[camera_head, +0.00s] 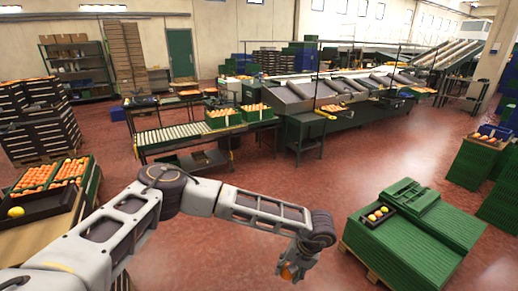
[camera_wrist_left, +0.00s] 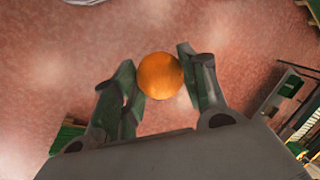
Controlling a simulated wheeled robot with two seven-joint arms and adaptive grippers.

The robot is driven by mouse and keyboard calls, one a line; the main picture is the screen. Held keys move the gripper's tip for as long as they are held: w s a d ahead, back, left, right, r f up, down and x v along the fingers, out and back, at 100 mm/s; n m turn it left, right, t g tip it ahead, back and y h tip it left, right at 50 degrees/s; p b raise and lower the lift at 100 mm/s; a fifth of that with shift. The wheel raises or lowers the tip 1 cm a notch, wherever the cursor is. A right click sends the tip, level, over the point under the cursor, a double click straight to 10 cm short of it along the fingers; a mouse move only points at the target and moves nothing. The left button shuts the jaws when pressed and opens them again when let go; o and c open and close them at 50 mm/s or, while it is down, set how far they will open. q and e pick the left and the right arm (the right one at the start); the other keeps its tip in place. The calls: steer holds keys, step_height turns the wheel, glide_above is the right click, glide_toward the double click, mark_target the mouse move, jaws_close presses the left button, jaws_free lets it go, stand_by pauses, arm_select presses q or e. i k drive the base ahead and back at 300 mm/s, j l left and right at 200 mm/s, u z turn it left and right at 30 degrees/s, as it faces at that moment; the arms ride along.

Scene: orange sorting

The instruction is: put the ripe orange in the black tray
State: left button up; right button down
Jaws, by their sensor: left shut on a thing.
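My left gripper (camera_head: 291,264) is shut on an orange (camera_head: 287,272) and holds it in the air over the red floor. In the left wrist view the orange (camera_wrist_left: 160,76) sits between the two fingers of the left gripper (camera_wrist_left: 157,70). A black tray (camera_head: 66,204) with a yellow fruit in it lies at the left edge of the head view. Another small black tray (camera_head: 371,223) with several fruits of mixed colours lies on stacked green crates at the right. The gripper is between these two trays, nearer the right one. My right gripper is not in view.
The stacked green crates (camera_head: 415,250) stand just right of the gripper. Green crates of oranges (camera_head: 88,186) stand behind the left tray. A roller conveyor (camera_head: 190,132) and a sorting line are farther back. Open red floor (camera_head: 270,185) lies between.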

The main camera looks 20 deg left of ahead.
mark_target(50, 203)
steer(key=i+u, duration=0.55)
steer(key=u, duration=0.2)
steer(key=i+u, duration=0.8)
steer(key=i, duration=0.85)
steer(key=i+u, duration=0.2)
steer(key=i, duration=0.85)
steer(key=u, duration=1.4)
